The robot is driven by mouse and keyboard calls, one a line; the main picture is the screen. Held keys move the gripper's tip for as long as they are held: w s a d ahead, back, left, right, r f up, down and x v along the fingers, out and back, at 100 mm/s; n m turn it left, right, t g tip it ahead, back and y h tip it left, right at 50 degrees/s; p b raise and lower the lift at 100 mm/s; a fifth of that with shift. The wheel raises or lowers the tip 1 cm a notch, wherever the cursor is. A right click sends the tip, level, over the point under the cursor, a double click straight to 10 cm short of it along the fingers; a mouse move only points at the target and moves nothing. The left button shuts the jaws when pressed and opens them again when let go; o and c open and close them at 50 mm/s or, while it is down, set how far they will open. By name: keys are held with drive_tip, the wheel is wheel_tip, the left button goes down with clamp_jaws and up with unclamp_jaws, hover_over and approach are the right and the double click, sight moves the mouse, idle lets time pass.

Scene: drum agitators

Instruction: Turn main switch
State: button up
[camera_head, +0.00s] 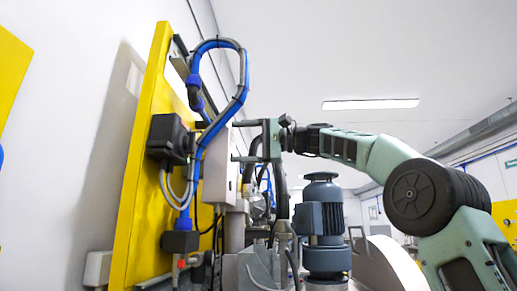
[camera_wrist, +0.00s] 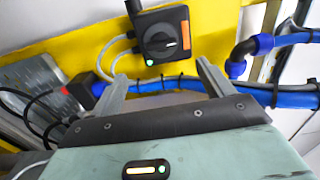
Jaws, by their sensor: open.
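The main switch is a dark box with a round black rotary knob (camera_wrist: 163,41) at the top centre of the wrist view. A small green light shows below the knob, and an orange label sits beside it. In the head view the switch box (camera_head: 168,137) is mounted on a yellow panel (camera_head: 140,190), seen from the side. My gripper (camera_wrist: 162,70) is open and empty, with its two fingers apart and pointing toward the switch. In the head view my gripper (camera_head: 234,142) is to the right of the switch box, apart from it.
Blue hoses (camera_head: 215,130) loop down between the switch box and my gripper in the head view. A light grey box (camera_head: 218,178) stands just below and left of my gripper. A blue-grey motor (camera_head: 322,222) stands at the lower right. Grey cables (camera_wrist: 122,60) run beside the switch.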

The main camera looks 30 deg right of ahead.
drive_tip(key=shift+b+v, duration=0.35)
drive_tip(key=shift+v, duration=2)
drive_tip(key=w+a+f+g+h+p, duration=0.1)
drive_tip(key=w+a+f+g+h, duration=0.25)
drive_tip(key=a+f, duration=1.2)
drive_tip(key=s+a+f+n+g+h, duration=0.1)
drive_tip(key=s+a+f, duration=0.15)
drive_tip(key=f, duration=0.25)
drive_tip(key=s+a+f+n+g+h+p, duration=0.1)
drive_tip(key=s+a+f, duration=0.15)
drive_tip(key=f, duration=0.25)
drive_tip(key=s+a+f+n+g, duration=0.1)
drive_tip(key=a+f, duration=0.3)
drive_tip(key=f, duration=0.1)
drive_tip(key=s+a+f+n+g+h+p, duration=0.1)
drive_tip(key=s+a+f+n+g+h, duration=0.25)
drive_tip(key=s+f, duration=0.9)
drive_tip(key=s+d+f+n+h, duration=0.2)
drive_tip(key=s+d+f+n, duration=0.1)
drive_tip(key=s+f, duration=0.4)
drive_tip(key=s+d+f+n+h+p, duration=0.1)
drive_tip(key=s+d+f+n+h, duration=0.2)
drive_tip(key=s+f, duration=0.4)
drive_tip(key=s+d+n, duration=0.1)
drive_tip(key=s+n, duration=0.1)
drive_tip(key=s, duration=0.1)
drive_tip(key=shift+d+g+p, duration=0.3)
